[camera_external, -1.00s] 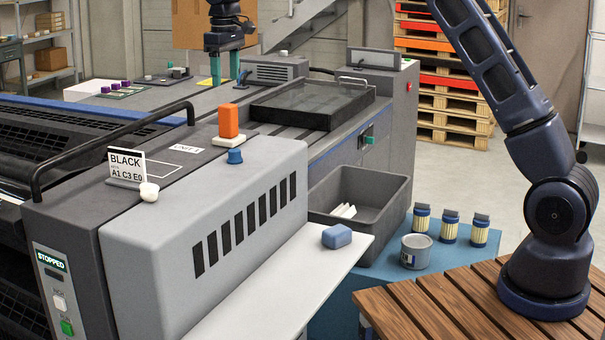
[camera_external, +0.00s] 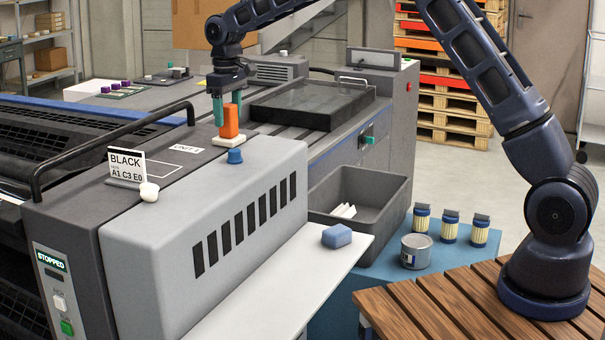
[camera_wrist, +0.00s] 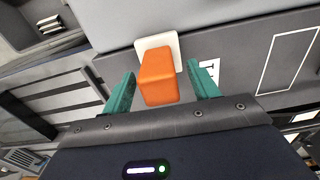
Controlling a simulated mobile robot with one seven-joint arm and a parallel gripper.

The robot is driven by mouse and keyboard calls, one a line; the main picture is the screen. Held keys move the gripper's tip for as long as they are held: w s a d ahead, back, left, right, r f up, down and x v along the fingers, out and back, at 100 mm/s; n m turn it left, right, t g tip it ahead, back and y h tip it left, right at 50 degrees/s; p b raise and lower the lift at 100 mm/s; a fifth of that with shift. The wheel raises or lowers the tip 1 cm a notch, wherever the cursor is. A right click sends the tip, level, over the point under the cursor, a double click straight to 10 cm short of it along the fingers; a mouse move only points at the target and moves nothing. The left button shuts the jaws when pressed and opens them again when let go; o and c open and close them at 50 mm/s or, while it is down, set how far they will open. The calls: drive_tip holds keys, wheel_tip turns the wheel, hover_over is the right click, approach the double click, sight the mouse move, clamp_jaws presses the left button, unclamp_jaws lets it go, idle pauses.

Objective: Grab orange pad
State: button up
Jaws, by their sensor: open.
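The orange pad (camera_external: 229,122) is an upright block standing on a white base (camera_external: 233,141) on top of the printing machine's dark cover. In the wrist view the orange pad (camera_wrist: 158,76) lies between the green fingers, with a gap on each side, and its white base (camera_wrist: 172,44) shows beyond it. My gripper (camera_external: 227,110) is open, pointing down, with its fingers around the upper part of the pad. In the wrist view my gripper (camera_wrist: 161,85) shows nothing clamped.
A blue knob (camera_external: 235,156) stands just in front of the white base. A white card reading BLACK (camera_external: 126,165) and a white knob (camera_external: 149,192) are to the left. A dark raised lid (camera_external: 312,105) is to the right. A grey bin (camera_external: 395,205) stands lower right.

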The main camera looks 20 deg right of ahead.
drive_tip(key=shift+f, duration=0.4)
drive_tip(key=c, duration=1.1)
drive_tip(key=shift+r, duration=0.1)
